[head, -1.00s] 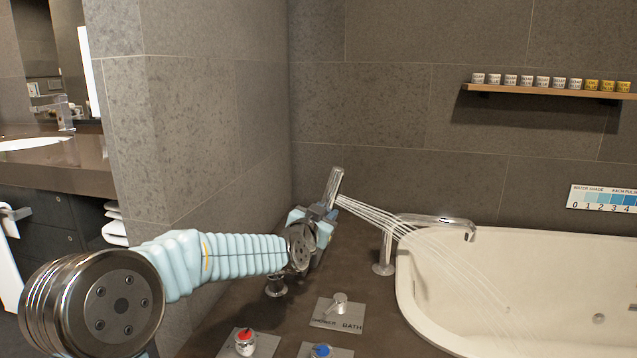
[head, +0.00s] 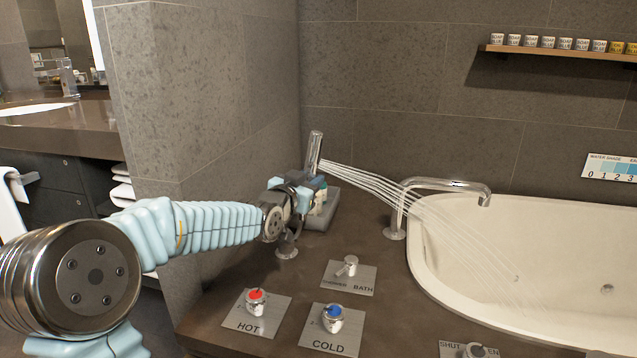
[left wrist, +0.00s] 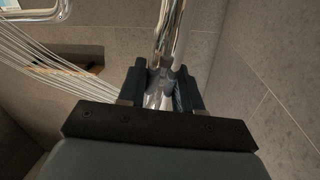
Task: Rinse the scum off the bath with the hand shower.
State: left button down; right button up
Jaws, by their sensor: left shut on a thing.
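The chrome hand shower (head: 315,152) stands nearly upright in my left gripper (head: 308,190), above the back left of the dark counter. In the left wrist view the gripper (left wrist: 160,90) is shut around the chrome handle (left wrist: 167,40). My right gripper is not in view.
A chrome spout (head: 450,185) stands at the bath's left rim. On the counter are a shower/bath diverter (head: 348,265), a red HOT knob (head: 256,298), a blue COLD knob (head: 333,317) and another control (head: 474,350). A shelf (head: 560,54) holds small cups above a water gauge (head: 612,168).

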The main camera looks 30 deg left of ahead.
pick_arm(q)
jog(key=shift+s+a+f, duration=0.1)
jog(key=shift+s+a, duration=0.05)
jog(key=shift+a, duration=0.1)
jog(key=shift+s+a+f, duration=0.1)
jog(key=shift+a+f, duration=0.05)
jog(key=shift+a, duration=0.3)
jog(key=shift+n+t+h, duration=0.3)
jog(key=shift+n+h, duration=0.1)
jog(key=shift+h, duration=0.4)
jog(key=a, duration=0.1)
jog(key=s+a+f+p, duration=0.1)
jog(key=a, duration=0.2)
jog(key=shift+s+a+f+p, duration=0.15)
jog(key=shift+s+f+p, duration=0.15)
jog(key=shift+s+p, duration=0.1)
jog(key=shift+f+b, duration=0.3)
jog(key=shift+b, duration=0.05)
notch_tip(320, 180, down, 7)
jog(key=b, duration=0.5)
jog(key=shift+r+b, duration=0.2)
jog(key=shift+b, duration=0.2)
